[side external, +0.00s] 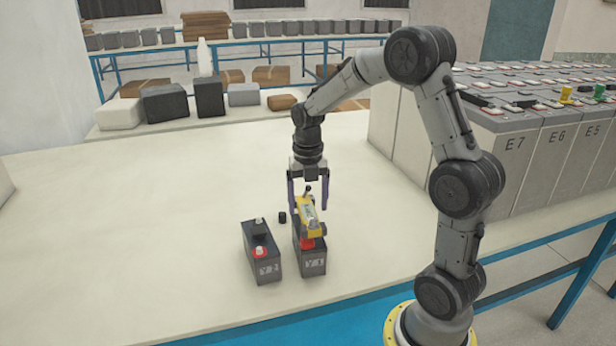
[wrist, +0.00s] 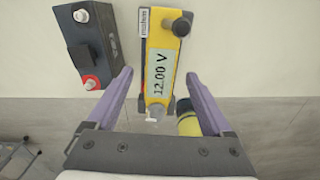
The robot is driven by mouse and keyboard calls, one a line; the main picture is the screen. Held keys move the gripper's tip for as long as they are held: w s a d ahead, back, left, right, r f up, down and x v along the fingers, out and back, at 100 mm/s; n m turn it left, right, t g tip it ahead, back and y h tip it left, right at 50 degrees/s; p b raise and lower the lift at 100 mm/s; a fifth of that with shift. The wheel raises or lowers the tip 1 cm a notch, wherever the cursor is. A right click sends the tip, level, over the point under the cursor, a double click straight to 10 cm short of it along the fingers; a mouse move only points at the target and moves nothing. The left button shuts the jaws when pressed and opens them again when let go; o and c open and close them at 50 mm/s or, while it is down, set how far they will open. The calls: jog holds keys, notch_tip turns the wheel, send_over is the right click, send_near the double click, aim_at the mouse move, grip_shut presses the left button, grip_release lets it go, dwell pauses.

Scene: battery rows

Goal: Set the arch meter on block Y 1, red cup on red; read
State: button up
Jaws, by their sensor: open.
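The yellow arch meter (side external: 309,212) sits on top of dark block Y 1 (side external: 313,263). Red shows at the meter's front end over the block (side external: 308,243); I cannot tell cup from terminal there. The cups' seating is mostly hidden.
Block Y 2 (side external: 262,262) stands close to the left of Y 1, with red and dark terminals. The pale table is clear to the left. Large grey cells (side external: 515,150) stand at right.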

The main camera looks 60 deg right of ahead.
aim_at(306, 212)
notch_tip(306, 212, up, 9)
dwell(0.3)
jog(key=shift+r, duration=0.1)
jog(key=s+a+r+m+t, duration=0.3)
jog(key=s+a+r, duration=0.5)
jog(key=a, duration=0.3)
jog(key=s+a+f+m+t, duration=0.1)
jog(key=s+m, duration=0.4)
jog(key=m, duration=0.6)
jog(key=s+a+f+m+t, duration=0.1)
jog(key=s+a+f+m, duration=0.2)
jog(key=m, duration=0.8)
notch_tip(306, 212, down, 2)
jog(key=shift+s+a+f+m+t, duration=0.1)
jog(key=shift+s+a+m+t, duration=0.25)
jog(key=shift+s, duration=0.5)
